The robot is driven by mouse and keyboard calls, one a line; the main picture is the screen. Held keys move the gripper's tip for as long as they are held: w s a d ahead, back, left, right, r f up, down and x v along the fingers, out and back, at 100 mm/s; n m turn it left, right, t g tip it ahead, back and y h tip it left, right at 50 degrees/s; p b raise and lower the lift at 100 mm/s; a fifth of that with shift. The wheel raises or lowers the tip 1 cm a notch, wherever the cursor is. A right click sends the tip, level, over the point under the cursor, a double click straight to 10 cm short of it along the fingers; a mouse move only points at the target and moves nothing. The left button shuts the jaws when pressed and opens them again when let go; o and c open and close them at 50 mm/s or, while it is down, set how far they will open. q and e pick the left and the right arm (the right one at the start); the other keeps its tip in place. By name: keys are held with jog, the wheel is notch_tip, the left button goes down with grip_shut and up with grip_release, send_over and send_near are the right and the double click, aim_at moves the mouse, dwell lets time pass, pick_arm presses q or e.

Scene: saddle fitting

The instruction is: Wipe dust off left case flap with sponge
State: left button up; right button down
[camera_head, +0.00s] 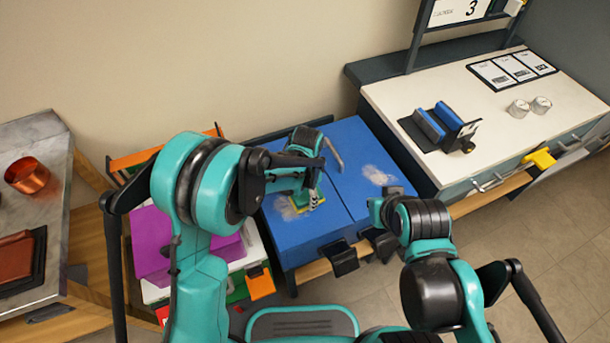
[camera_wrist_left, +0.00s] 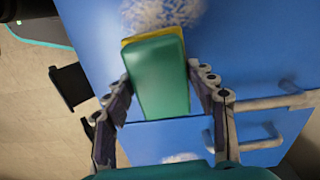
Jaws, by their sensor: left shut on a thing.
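The blue case has a left flap (camera_head: 333,215) with a pale dust patch (camera_head: 287,209) on it. The dust also shows at the top of the left wrist view (camera_wrist_left: 165,12). My left gripper (camera_head: 312,187) is over the left flap, shut on a green and yellow sponge (camera_head: 302,203). The left wrist view shows the sponge (camera_wrist_left: 160,80) between the two fingers, its yellow edge beside the dust. I cannot tell whether it touches the flap. My right gripper (camera_head: 378,212) is near the case's front right; its fingers are not clear.
The right flap (camera_head: 355,145) bears another dust patch (camera_head: 378,175). A dark latch (camera_head: 343,258) juts from the case's front. A white-topped cabinet (camera_head: 490,120) stands to the right. A metal bench (camera_head: 55,150) with a copper cup (camera_head: 27,175) is at the left.

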pick_arm(q)
jog(key=shift+r, duration=0.6)
jog(key=shift+r+p, duration=1.6)
jog(key=shift+r, duration=0.5)
jog(key=shift+w+a, duration=0.1)
